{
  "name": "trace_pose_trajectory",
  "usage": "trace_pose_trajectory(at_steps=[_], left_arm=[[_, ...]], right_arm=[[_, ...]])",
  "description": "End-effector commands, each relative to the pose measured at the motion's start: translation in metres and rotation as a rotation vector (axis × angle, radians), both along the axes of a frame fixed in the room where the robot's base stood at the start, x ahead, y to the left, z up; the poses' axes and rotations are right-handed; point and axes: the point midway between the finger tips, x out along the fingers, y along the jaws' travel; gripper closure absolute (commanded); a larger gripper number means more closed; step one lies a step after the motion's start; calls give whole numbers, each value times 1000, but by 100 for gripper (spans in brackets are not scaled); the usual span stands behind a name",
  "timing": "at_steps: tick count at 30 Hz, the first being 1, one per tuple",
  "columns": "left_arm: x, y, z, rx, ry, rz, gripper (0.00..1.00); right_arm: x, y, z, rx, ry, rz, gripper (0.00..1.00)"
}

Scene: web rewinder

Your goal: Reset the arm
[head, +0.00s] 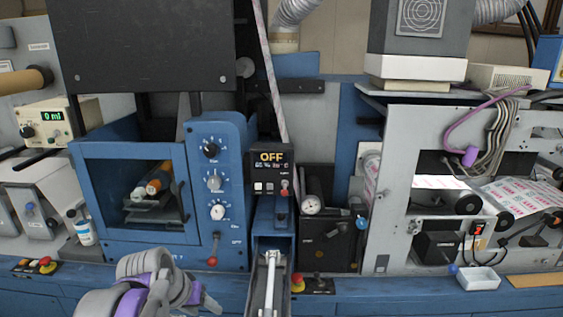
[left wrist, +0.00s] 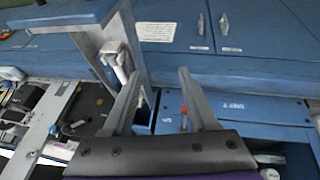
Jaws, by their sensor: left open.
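My left gripper (head: 208,300) is at the lower left of the head view, in front of the blue machine, with part of its fingers hidden by my grey and purple arm. In the left wrist view its two fingers (left wrist: 160,82) are apart with nothing between them. A silver bar (head: 270,280) stands in the grey channel below the OFF display (head: 271,157), to the right of my gripper and apart from it. A red-tipped lever (head: 213,250) hangs on the blue panel above my gripper. My right gripper is not in view.
The blue panel (head: 226,130) carries several knobs. A blue-framed opening (head: 122,195) holds orange-ended rolls. Red and yellow buttons (head: 298,283) sit on the front ledge beside the channel. A white tray (head: 478,279) is at the right, below a printed web (head: 520,200).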

Motion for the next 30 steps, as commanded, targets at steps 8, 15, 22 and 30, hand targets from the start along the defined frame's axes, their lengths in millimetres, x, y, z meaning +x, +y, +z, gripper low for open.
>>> trace_pose_trajectory(at_steps=[8,15,22,30], left_arm=[[-89,-4,-47,84,-25,17,41],[-166,-1,-105,160,-63,31,41],[-190,2,-128,188,-80,38,41],[-190,3,-128,187,-80,39,41]], right_arm=[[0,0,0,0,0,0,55],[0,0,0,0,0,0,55],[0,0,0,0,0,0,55],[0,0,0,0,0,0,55]])
